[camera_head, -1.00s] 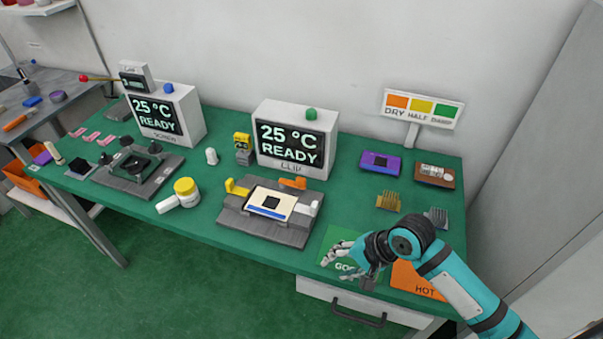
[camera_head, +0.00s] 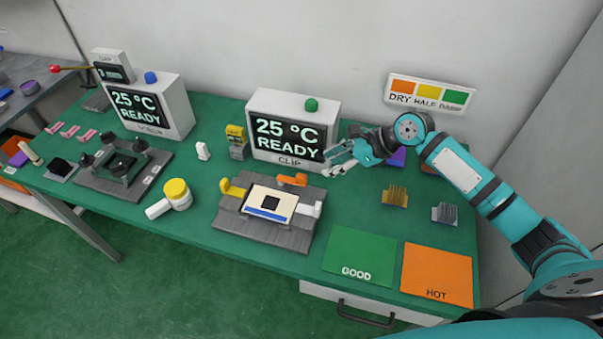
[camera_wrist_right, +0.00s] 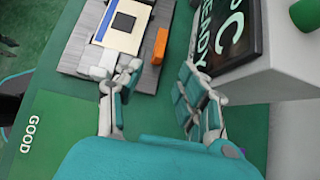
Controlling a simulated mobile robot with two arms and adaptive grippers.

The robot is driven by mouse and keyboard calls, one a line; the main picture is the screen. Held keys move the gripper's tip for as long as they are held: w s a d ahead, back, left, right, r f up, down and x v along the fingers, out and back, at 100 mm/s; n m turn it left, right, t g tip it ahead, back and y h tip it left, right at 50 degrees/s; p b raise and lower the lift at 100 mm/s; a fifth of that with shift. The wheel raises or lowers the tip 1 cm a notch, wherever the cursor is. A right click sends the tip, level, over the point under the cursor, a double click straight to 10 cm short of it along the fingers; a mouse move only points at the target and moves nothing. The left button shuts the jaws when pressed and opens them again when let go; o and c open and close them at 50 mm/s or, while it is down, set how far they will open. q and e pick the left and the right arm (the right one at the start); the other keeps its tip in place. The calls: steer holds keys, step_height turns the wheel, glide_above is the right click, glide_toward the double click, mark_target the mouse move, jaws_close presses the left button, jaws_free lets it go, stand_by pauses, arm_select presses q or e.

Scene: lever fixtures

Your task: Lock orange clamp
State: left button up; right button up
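The orange clamp (camera_head: 293,180) sits at the back edge of the grey fixture (camera_head: 240,226), behind a cream plate (camera_head: 284,204) with a dark square chip. A yellow clamp (camera_head: 232,189) is on the fixture's left and a white clamp (camera_head: 311,209) on its right. In the right wrist view the orange clamp (camera_wrist_right: 159,46) shows beyond the fingers. My right gripper (camera_head: 337,158) is open and empty, to the right of the orange clamp and apart from it. In the wrist view its two fingers (camera_wrist_right: 152,92) are spread wide. My left gripper is in neither view.
The CLIP station box (camera_head: 262,102) stands close behind the fixture and near my right gripper. A green GOOD mat (camera_head: 360,250) and an orange HOT mat (camera_head: 437,278) lie front right.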

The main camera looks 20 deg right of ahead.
mark_target(302, 176)
steer(key=x, duration=1)
steer(key=shift+w+a, duration=0.1)
steer(key=shift+w, duration=0.05)
steer(key=shift+w+a+f, duration=0.25)
steer(key=shift+a+f, duration=0.1)
steer(key=shift+f, duration=0.15)
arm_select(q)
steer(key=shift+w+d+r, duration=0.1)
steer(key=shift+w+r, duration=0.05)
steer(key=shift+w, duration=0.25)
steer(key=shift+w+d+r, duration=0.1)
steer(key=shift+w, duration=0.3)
arm_select(e)
jaws_close()
